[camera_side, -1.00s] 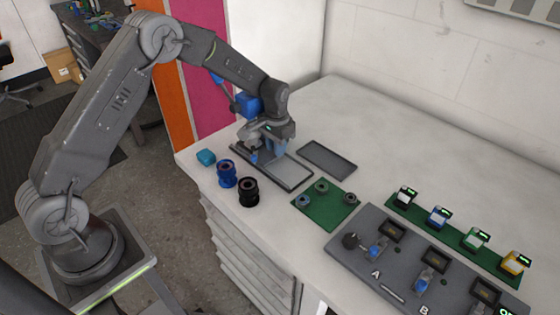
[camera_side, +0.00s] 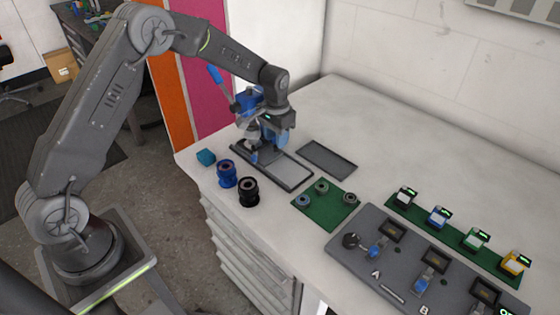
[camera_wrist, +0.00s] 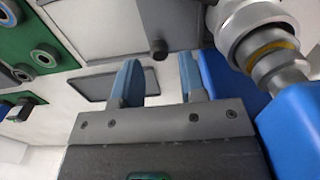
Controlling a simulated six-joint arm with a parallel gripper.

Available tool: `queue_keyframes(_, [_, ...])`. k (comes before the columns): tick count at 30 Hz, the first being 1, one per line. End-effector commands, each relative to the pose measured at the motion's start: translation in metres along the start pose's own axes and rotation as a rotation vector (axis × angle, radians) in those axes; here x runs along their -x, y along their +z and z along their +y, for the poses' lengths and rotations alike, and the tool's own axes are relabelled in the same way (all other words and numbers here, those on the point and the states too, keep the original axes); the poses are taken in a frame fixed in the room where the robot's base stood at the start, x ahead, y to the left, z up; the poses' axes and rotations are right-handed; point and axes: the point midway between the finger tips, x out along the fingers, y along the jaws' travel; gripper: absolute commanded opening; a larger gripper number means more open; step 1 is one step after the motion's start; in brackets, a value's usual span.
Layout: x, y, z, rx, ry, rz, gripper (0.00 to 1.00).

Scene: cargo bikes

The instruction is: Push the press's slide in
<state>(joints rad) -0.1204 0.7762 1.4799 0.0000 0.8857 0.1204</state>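The press (camera_side: 250,103) is blue and grey, with a blue-gripped lever raised to the upper left. Its slide (camera_side: 284,168) is a flat grey plate in a dark base tray, reaching out toward the lower right from under the press. In the wrist view the slide (camera_wrist: 172,20) shows at the top, with a small dark knob (camera_wrist: 158,48) near its end. My gripper (camera_side: 276,132) is beside the press, above the base. In the wrist view its two blue fingers (camera_wrist: 159,80) are apart with nothing between them; the knob appears beyond the gap. Contact with the slide cannot be told.
A dark flat tray (camera_side: 327,158) lies right of the press. A teal block (camera_side: 206,157), blue ring piece (camera_side: 227,174) and black ring piece (camera_side: 248,191) stand in front. A green mat (camera_side: 325,207) with rings and a grey fixture board (camera_side: 345,255) lie right.

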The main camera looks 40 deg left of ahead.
Motion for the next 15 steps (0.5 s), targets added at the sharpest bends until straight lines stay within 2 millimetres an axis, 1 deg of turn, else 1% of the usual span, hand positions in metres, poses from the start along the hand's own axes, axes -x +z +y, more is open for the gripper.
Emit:
queue_keyframes(1, [0.006, 0.0, 0.0, 0.0, 0.0, 0.002, 0.38])
queue_keyframes(3, [0.01, 0.0, 0.0, 0.0, 0.0, 0.002, 0.38])
queue_keyframes(7, [0.013, 0.0, 0.002, -0.001, 0.0, 0.0, 0.38])
queue_keyframes(15, [0.024, 0.0, 0.024, -0.002, 0.0, 0.002, 0.38])
